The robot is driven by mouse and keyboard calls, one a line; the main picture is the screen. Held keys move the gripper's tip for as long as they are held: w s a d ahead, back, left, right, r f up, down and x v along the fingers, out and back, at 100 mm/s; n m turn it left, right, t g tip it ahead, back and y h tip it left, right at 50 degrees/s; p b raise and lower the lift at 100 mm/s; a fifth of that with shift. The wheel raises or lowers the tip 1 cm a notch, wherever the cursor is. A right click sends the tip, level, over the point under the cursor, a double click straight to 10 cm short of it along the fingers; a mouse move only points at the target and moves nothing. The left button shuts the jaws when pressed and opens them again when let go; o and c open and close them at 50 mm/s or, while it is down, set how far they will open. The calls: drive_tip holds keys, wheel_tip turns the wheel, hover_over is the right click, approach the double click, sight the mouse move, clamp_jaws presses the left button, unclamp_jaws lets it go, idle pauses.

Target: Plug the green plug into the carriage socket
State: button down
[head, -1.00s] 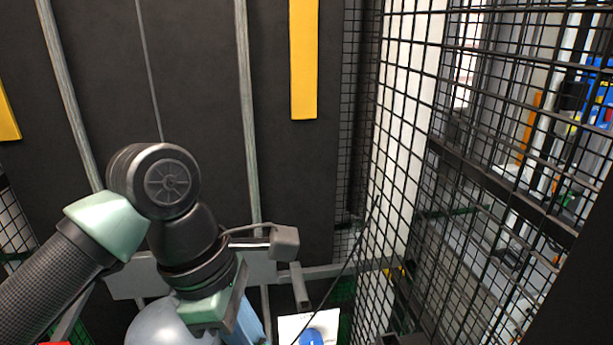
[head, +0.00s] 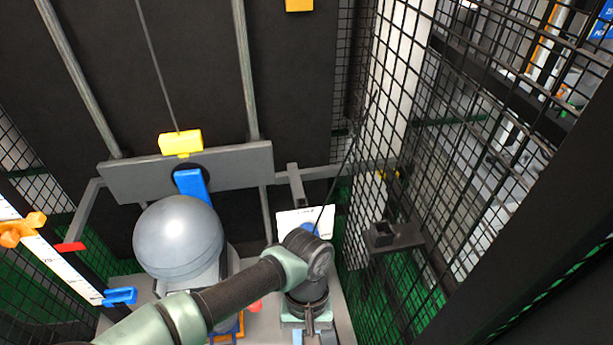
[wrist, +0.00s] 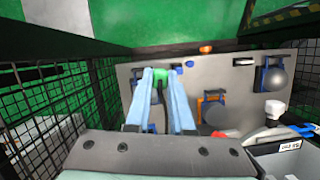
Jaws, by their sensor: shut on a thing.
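My gripper (wrist: 160,84) is shut on the green plug (wrist: 159,76), which sits between its light blue fingertips in the wrist view. A dark cable runs back from the plug between the fingers. In the head view my gripper (head: 311,338) points downward at the bottom edge, and the plug is out of sight there. The carriage (head: 237,166) is a grey crossbar on two vertical rails, with a yellow block (head: 181,142) on top and a blue piece below it. I cannot make out the socket on it. The plug is apart from the carriage.
A grey sphere (head: 178,238) stands in front of the carriage. A white panel (head: 317,213) is right of it. A black bracket (head: 393,237) is by the mesh fence (head: 440,215). A ruler (head: 62,262) with coloured clips is at left. A grey base plate (wrist: 205,66) lies below.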

drive_tip(key=w+a+r+n+t+h, duration=0.1)
drive_tip(key=a+r+n, duration=0.1)
drive_tip(key=r+n, duration=0.4)
drive_tip(key=w+a+r+n+t+h, duration=0.1)
drive_tip(key=a+r+n, duration=0.2)
drive_tip(key=r+n, duration=0.4)
drive_tip(key=w+a+r+n+t+h, duration=0.1)
drive_tip(key=r+n, duration=0.6)
drive_tip(key=r, duration=1.3)
drive_tip(key=shift+w+a+r+t, duration=0.15)
drive_tip(key=shift+w+a+t, duration=0.35)
drive_tip(key=shift+a, duration=0.5)
drive_tip(key=w+d+p, duration=0.1)
drive_tip(key=d+p, duration=0.1)
drive_tip(key=d, duration=0.4)
drive_tip(key=w+d+p, duration=0.1)
drive_tip(key=d+p, duration=0.1)
drive_tip(key=d, duration=0.4)
drive_tip(key=w+d+p, duration=0.1)
drive_tip(key=d+p, duration=0.1)
drive_tip(key=d, duration=0.4)
drive_tip(key=shift+w, duration=0.15)
wheel_tip(320, 180, down, 3)
drive_tip(key=shift+a+r+p, duration=0.1)
drive_tip(key=shift+r+p, duration=0.1)
drive_tip(key=shift+p, duration=0.3)
drive_tip(key=shift+a+f, duration=0.1)
drive_tip(key=shift+f, duration=0.25)
